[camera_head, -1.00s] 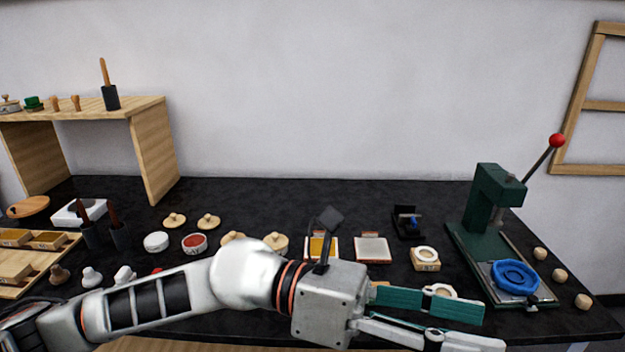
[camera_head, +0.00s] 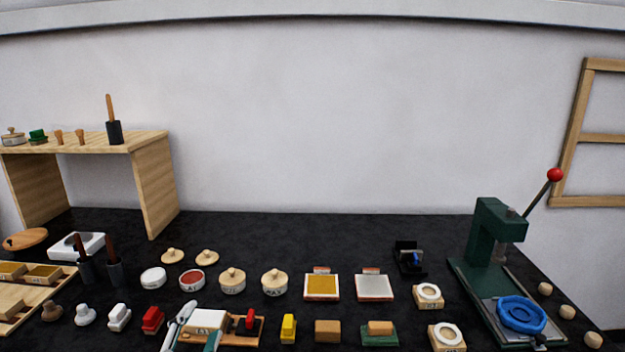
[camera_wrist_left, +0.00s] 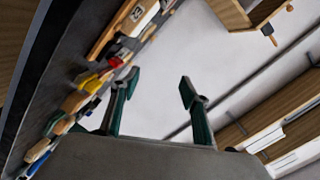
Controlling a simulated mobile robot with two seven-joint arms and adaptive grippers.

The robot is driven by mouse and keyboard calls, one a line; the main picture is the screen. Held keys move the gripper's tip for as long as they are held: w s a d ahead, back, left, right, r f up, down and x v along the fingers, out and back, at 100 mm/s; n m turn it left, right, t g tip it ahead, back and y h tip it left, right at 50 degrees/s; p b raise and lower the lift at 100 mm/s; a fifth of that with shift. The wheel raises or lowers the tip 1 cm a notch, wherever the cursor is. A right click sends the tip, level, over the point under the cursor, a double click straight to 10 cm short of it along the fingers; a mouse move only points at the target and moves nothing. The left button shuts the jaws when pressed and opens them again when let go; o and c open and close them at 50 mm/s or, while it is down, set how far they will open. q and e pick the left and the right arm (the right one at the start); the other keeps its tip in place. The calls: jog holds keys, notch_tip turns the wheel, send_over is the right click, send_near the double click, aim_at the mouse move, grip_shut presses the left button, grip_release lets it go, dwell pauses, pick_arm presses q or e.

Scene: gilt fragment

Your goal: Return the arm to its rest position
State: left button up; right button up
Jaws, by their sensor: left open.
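My left gripper (camera_head: 198,326) shows only by its fingers at the bottom edge of the head view, left of centre. One finger looks pale and the other green. They overlap the view of a wooden tray (camera_head: 246,341) with a white block and a red-handled piece; I cannot tell if they touch it. In the left wrist view the gripper (camera_wrist_left: 158,90) has its two green fingers wide apart, with only pale wall between them. It is empty. The rest of my left arm is below the head view. My right gripper is not in view.
The black worktop (camera_head: 330,235) holds several stamps, lidded pots and pads. A wooden shelf (camera_head: 155,185) stands at left. A green press (camera_head: 490,235) with a red-knobbed lever stands at right. A blue ring (camera_head: 521,315) lies on its base.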

pick_arm(q)
jog(key=s+a+f+n+g+y, duration=0.2)
jog(key=s+a+f+g, duration=0.3)
jog(key=s+a+f, duration=0.4)
jog(key=s+a+f+n+g+y, duration=0.2)
jog(key=s+a+f+g, duration=0.2)
jog(key=s+a+f, duration=0.5)
jog(key=d+f+n+t+h, duration=0.3)
jog(key=d+f+h, duration=0.4)
jog(key=d+f, duration=0.8)
jog(key=d, duration=0.4)
jog(key=shift+w, duration=0.3)
